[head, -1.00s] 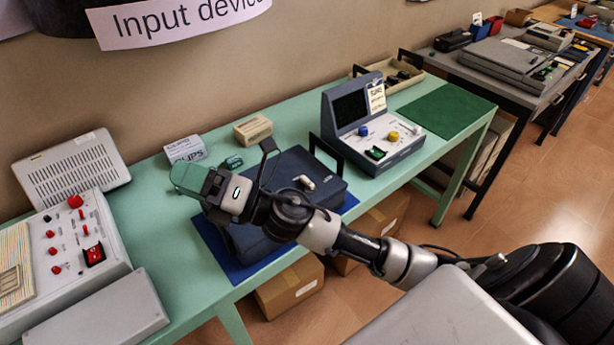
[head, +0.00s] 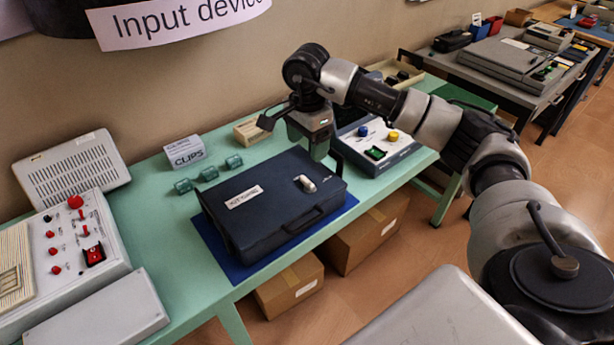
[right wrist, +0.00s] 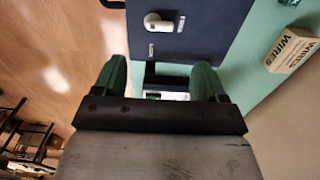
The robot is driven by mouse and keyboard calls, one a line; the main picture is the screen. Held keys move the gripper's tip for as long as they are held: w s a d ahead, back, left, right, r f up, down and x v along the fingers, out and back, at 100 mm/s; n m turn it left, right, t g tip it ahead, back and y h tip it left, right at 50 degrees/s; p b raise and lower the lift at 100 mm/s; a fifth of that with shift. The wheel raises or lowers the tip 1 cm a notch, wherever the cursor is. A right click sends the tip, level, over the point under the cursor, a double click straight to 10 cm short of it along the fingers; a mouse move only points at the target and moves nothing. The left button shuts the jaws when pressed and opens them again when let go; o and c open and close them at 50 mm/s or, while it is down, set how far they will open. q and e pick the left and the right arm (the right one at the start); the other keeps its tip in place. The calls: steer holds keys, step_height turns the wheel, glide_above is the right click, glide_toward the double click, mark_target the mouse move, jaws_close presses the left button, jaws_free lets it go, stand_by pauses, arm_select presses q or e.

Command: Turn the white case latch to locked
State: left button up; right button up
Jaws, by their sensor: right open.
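The white case latch (head: 305,183) is a small white knob on the lid of the dark blue case (head: 262,228), near its right end. The latch also shows in the right wrist view (right wrist: 156,23), beyond my fingers, with small white marks on the lid beside it. My right gripper (head: 318,150) hangs above and behind the right end of the case, pointing down. Its two green fingers are apart and empty in the right wrist view (right wrist: 160,80), and they do not touch the latch. My left gripper is not in view.
The blue-grey console (head: 375,150) with coloured knobs stands right of the case, partly hidden by my right arm. A beige box (head: 247,131), the CLIPS card (head: 187,152) and green clips (head: 208,173) sit behind the case. A control panel (head: 75,245) is at left.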

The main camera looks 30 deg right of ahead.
mark_target(307, 180)
step_height(307, 180, down, 11)
steer(key=shift+r+p, duration=0.2)
steer(key=shift+p, duration=0.6)
steer(key=c, duration=0.9)
